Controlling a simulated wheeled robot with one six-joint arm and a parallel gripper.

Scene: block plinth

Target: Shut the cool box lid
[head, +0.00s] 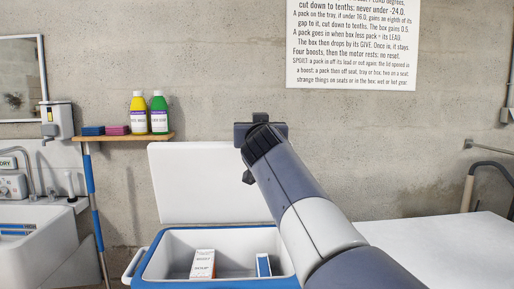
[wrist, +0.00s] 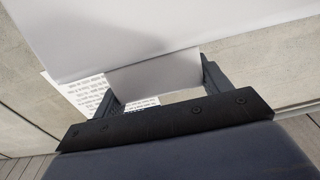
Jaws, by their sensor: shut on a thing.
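The cool box (head: 215,284) is blue with a white inside and stands at the bottom of the head view. Its white lid (head: 195,182) stands open, upright at the back of the box. A white pack marked soup (head: 203,265) and a blue and white pack (head: 263,265) stand inside. My gripper (head: 245,154) is at the lid's upper right part; my arm hides the lid's right side. In the wrist view the lid (wrist: 110,30) fills the top, and my gripper (wrist: 155,76) is shut on a pale part of it between the fingers.
A shelf (head: 125,137) with a yellow bottle (head: 138,113), a green bottle (head: 158,113) and sponges is on the wall at left. A sink (head: 35,240) stands at far left. A white surface (head: 440,245) lies at right, and a printed notice (head: 395,45) hangs above.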

